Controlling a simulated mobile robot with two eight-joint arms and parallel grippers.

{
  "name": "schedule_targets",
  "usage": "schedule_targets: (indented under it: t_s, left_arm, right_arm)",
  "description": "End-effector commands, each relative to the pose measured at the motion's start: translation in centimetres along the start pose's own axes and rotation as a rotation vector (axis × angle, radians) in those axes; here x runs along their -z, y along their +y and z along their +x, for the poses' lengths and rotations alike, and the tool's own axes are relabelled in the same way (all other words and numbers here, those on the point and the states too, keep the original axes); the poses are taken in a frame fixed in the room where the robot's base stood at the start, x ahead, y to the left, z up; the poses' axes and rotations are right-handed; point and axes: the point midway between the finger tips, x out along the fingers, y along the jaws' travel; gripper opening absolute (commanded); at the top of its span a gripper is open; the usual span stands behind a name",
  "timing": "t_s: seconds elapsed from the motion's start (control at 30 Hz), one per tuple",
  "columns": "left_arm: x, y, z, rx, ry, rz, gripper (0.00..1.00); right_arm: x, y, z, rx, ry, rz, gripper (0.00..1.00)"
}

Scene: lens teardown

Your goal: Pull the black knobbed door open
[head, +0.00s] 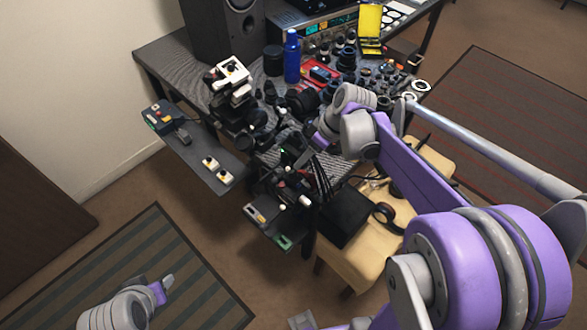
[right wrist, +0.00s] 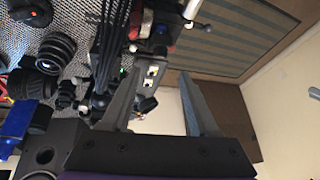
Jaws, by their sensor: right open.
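I cannot clearly make out the black knobbed door among the dark equipment at the table's near edge. Dark parts with small white knobs (head: 282,200) cluster there in the head view, but I cannot tell whether one is the door. My right gripper (right wrist: 158,74) is open, its two grey fingers apart with nothing visibly held between them. In the head view its purple body (head: 322,137) is over the cluttered near side of the table, with the fingertips hard to make out. My left gripper (head: 160,283) is low at the bottom left, over the striped rug, away from the table.
A black speaker (head: 222,30), blue bottle (head: 292,58) and several lenses crowd the table. A dark side shelf (head: 200,158) with switches sticks out left. A tan seat (head: 360,262) holds a black box (head: 343,216) and headphones. Floor at the left is free.

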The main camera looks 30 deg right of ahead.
Motion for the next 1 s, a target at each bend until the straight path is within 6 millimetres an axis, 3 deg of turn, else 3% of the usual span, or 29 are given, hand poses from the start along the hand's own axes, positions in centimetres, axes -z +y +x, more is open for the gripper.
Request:
schedule_targets:
  t_s: [0.2,0.4,0.83,1.0]
  left_arm:
    - [-0.5,0.0,0.4,0.0,-0.004,0.0,0.5]
    - [-0.7,0.0,0.6,0.0,-0.006,0.0,0.5]
    - [-0.7,0.0,0.7,0.0,-0.006,0.0,0.5]
    - [-0.7,0.0,0.7,0.0,-0.006,0.0,0.5]
  right_arm:
    - [-0.1,0.0,4.5,0.003,-0.002,-0.001,0.61]
    - [0.0,0.0,7.3,0.002,-0.002,0.0,0.61]
    - [0.0,0.0,8.4,0.001,-0.003,0.001,0.61]
    - [0.0,0.0,8.4,0.001,-0.003,0.001,0.32]
